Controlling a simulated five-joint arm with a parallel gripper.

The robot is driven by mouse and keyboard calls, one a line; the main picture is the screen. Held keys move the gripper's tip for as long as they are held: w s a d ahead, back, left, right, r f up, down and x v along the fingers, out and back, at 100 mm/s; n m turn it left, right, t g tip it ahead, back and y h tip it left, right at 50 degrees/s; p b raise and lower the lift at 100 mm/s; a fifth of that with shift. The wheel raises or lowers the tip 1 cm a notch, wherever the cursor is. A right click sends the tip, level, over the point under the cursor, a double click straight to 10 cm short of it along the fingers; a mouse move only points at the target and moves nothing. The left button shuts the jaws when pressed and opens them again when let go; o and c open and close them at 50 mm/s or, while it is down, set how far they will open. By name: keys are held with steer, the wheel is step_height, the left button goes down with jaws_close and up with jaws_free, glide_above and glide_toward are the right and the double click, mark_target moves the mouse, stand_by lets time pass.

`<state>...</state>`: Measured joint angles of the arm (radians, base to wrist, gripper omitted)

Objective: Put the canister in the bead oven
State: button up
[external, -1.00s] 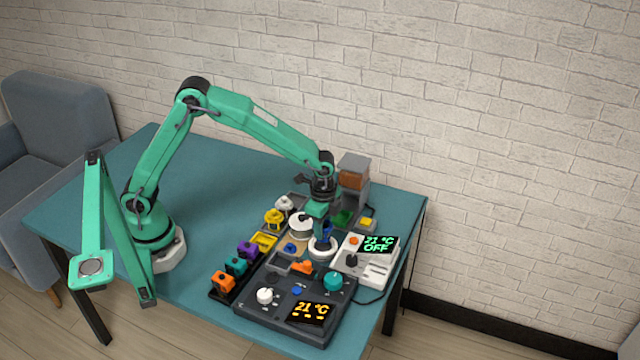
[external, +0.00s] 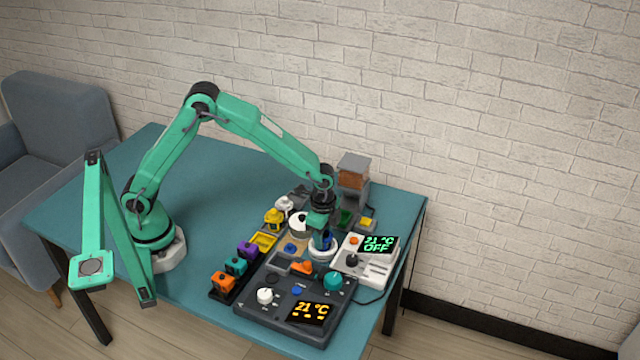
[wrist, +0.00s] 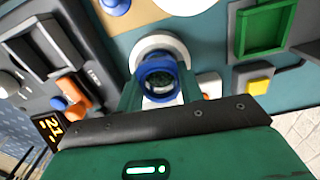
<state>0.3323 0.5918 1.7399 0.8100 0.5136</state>
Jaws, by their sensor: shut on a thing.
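A blue canister (wrist: 147,68), open at the top with a dark inside, is held between the green fingers of my gripper (wrist: 158,88). It shows in the external view as a small blue patch (external: 325,240) below my gripper (external: 321,225), partly hidden by the fingers. A white ring (wrist: 146,45) shows around the canister in the wrist view; in the external view this ring (external: 321,256) is directly below it. I cannot tell whether the canister has entered the ring. The ring stands beside a white unit (external: 370,268) reading 21 °C OFF; which device is the bead oven is unclear.
A dark control box (external: 265,312) with knobs and an orange display is in front. Several coloured blocks (external: 235,267) stand in a row on the left. A green tray (wrist: 262,28) and a yellow block (wrist: 258,87) are near. The table's left part (external: 205,165) is clear.

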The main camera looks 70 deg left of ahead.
steer(key=shift+f, duration=0.5)
stand_by(0.4)
steer(key=o, duration=1.1)
steer(key=shift+r, duration=0.15)
step_height(320, 180, up, 7)
steer(key=shift+f, duration=0.15)
stand_by(0.5)
